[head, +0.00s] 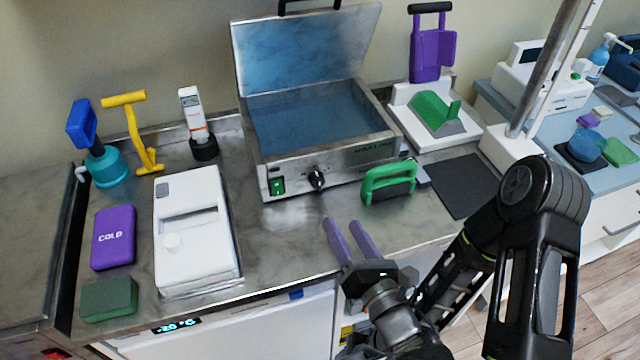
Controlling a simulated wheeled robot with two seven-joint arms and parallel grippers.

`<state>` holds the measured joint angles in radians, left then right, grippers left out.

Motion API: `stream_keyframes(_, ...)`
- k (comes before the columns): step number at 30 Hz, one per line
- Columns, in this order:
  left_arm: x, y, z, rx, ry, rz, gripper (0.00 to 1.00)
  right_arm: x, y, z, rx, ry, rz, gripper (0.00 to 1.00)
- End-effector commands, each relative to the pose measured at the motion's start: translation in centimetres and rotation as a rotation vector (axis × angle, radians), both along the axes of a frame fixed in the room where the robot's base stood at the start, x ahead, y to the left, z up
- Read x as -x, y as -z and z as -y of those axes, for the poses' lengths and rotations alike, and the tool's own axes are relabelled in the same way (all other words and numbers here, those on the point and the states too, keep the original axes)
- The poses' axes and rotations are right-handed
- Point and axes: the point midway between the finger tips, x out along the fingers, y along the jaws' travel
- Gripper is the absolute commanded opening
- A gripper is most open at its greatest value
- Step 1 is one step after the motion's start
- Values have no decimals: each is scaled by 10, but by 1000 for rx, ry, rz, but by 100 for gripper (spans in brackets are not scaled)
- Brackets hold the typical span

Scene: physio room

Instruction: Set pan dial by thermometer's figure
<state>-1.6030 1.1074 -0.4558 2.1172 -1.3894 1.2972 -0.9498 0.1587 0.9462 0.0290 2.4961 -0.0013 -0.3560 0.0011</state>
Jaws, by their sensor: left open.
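The pan (330,165) is a steel water bath with blue water and its lid (305,50) raised. Its black dial (317,178) is on the front panel, right of a lit green switch (277,186). The dial's setting is too small to read. The white thermometer (192,112) stands upright in a black holder (204,149) left of the pan; its display figure cannot be read. My left gripper (343,223) has purple fingers, open and empty, in front of and below the dial, apart from it. My right gripper is not in view.
A white device (194,230), a purple cold pack (114,237) and a green block (109,299) are at left. A dark mat (464,186) lies at right. The counter before the dial is clear.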

Motion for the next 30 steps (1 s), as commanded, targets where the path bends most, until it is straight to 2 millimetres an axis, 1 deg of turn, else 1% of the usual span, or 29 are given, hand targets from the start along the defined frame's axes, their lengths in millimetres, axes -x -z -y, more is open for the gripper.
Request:
stream_keyframes(5,-8,1,-4,0,-1,0,52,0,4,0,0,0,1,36)
stream_keyframes(8,-19,2,-9,1,-4,0,52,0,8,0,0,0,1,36)
stream_keyframes(11,-34,3,-15,2,-4,1,52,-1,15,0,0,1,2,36)
stream_keyframes(18,-77,5,-33,3,-4,2,52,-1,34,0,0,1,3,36)
stream_keyframes(22,-96,4,-41,1,-3,1,52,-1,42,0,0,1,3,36)
stream_keyframes(25,-106,2,-44,1,-2,1,52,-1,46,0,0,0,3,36)
stream_keyframes(30,-111,0,-46,0,0,0,52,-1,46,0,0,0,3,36)
